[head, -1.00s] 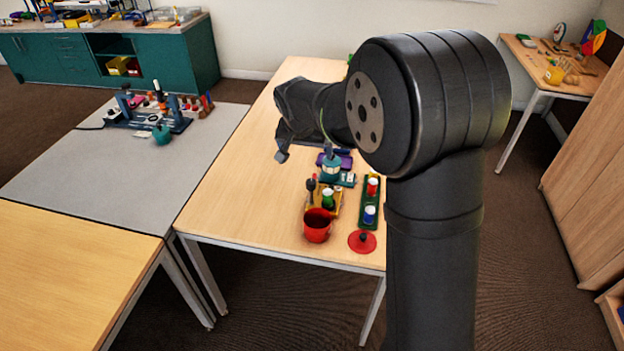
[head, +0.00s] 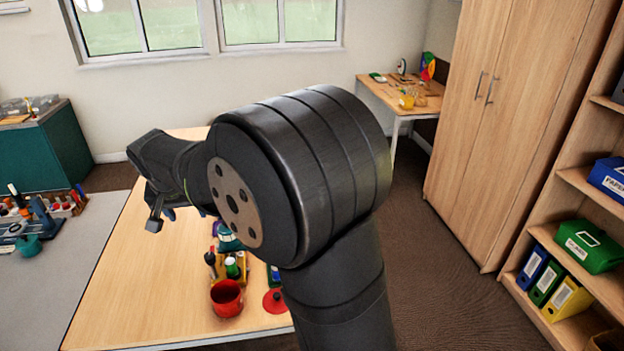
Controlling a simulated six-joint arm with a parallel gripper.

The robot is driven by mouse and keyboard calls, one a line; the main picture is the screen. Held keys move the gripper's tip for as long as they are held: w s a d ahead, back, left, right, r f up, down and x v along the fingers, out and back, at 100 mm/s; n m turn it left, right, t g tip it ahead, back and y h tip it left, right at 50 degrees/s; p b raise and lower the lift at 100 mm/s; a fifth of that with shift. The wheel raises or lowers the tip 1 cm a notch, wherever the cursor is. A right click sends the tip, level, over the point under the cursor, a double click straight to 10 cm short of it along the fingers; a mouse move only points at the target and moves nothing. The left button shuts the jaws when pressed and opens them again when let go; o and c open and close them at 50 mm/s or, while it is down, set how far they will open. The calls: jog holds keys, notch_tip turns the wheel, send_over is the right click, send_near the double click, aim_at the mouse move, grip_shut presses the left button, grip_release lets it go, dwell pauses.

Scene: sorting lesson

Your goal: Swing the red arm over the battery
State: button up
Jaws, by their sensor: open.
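My gripper (head: 161,216) is at the left end of my dark arm, above the light wooden table (head: 130,290). Its jaws are open and look empty. I cannot make out a red arm or a battery in this view; my own arm covers part of the table. To the right of and below the gripper stand a teal-and-white object (head: 228,240) and a yellow tray with a green bottle (head: 232,268) and a dark knobbed piece (head: 210,258).
A red bucket (head: 227,298) and a red disc with a knob (head: 275,301) stand near the table's front edge. The table's left part is clear. A grey table (head: 50,300) with a tool rack (head: 40,215) adjoins at left. A cupboard (head: 500,130) and shelves (head: 575,250) stand at right.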

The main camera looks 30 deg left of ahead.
jog(key=w+a+f+n, duration=0.1)
jog(key=w+a+n, duration=0.1)
jog(key=n, duration=0.4)
jog(key=n+g+h, duration=0.3)
jog(key=n, duration=1.8)
send_over(209, 255)
notch_tip(209, 255, down, 4)
jog(key=f, duration=0.1)
notch_tip(209, 255, down, 16)
jog(key=c, duration=1)
